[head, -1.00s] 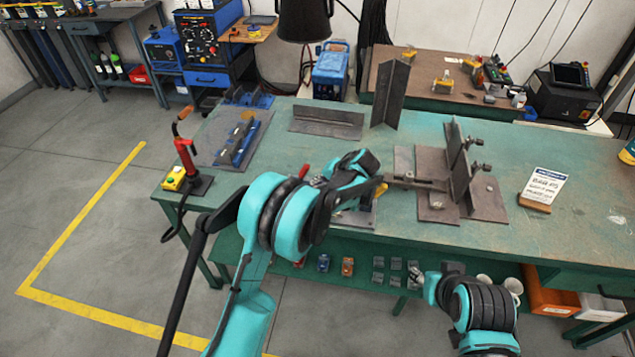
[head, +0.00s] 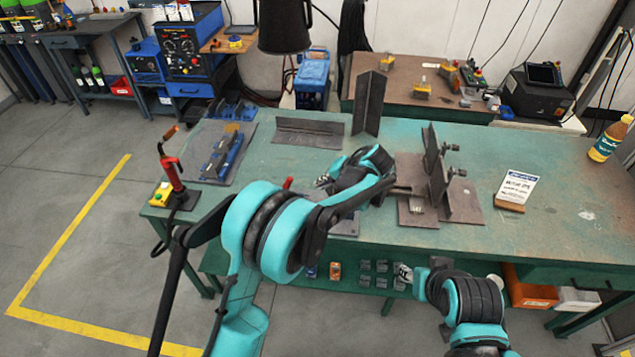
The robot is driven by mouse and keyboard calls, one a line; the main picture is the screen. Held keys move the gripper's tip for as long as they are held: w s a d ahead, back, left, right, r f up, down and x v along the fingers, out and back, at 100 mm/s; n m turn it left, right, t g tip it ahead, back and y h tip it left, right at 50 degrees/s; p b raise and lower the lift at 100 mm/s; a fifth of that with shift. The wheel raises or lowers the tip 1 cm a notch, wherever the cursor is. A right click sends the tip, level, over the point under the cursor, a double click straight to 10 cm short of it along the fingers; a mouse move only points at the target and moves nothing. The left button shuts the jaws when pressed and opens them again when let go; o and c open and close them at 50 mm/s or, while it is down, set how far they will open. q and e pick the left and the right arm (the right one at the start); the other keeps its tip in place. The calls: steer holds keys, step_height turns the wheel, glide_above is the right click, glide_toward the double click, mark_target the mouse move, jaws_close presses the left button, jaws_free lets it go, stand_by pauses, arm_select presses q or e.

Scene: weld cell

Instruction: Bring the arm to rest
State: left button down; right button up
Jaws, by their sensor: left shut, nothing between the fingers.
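My left arm reaches in from the lower left over the green welding table (head: 560,205). The gripper is small in view, shut and empty. A red-handled tool (head: 287,183) shows near it, partly hidden by the arm. A steel fixture with upright plates (head: 437,180) stands just right of the wrist. My right arm shows at the lower right, in front of the table's edge.
A steel angle piece (head: 308,131) and a tall upright angle (head: 369,103) stand behind the arm. A blue clamp fixture (head: 222,155) and a red-handled tool on a stand (head: 172,172) are at the left. A sign (head: 516,189) and bottle (head: 609,140) are at the right.

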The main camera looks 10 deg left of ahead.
stand_by(0.4)
arm_select(q)
steer(key=s+a+r+n+h, duration=0.1)
steer(key=s+a+r+h, duration=0.1)
steer(key=s+a+r, duration=0.4)
steer(key=s+a+r+h, duration=0.2)
steer(key=s+a+r, duration=0.25)
steer(key=s, duration=0.45)
steer(key=s+a+f+n+t+h, duration=0.1)
steer(key=s+f+n+t+h, duration=0.1)
steer(key=s, duration=1.4)
steer(key=shift+s+a+n+t+h, duration=0.3)
steer(key=shift+a+n+h, duration=0.05)
steer(key=shift+n+h, duration=0.05)
